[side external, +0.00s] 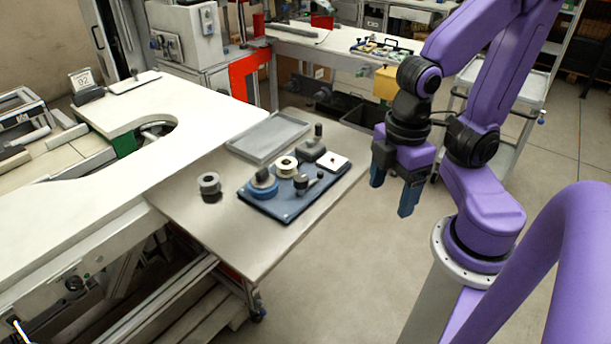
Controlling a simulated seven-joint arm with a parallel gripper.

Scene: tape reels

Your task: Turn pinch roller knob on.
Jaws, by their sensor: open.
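A dark blue plate (290,208) lies on the metal table and carries the tape parts. On it are a blue reel (262,188) with a dark hub, a cream reel (286,166), a small dark knob (301,183) between them and the white square piece (334,161), and a grey block with an upright knob (312,150) at the back. I cannot tell which knob is the pinch roller knob, or its setting. My gripper (392,197) is open and empty, fingers pointing down, to the right of the plate and apart from it.
A loose grey roll (209,184) stands on the table left of the plate. A shallow grey tray (268,137) lies behind it. The front of the metal table (255,245) is bare. A white worktop (110,215) adjoins on the left.

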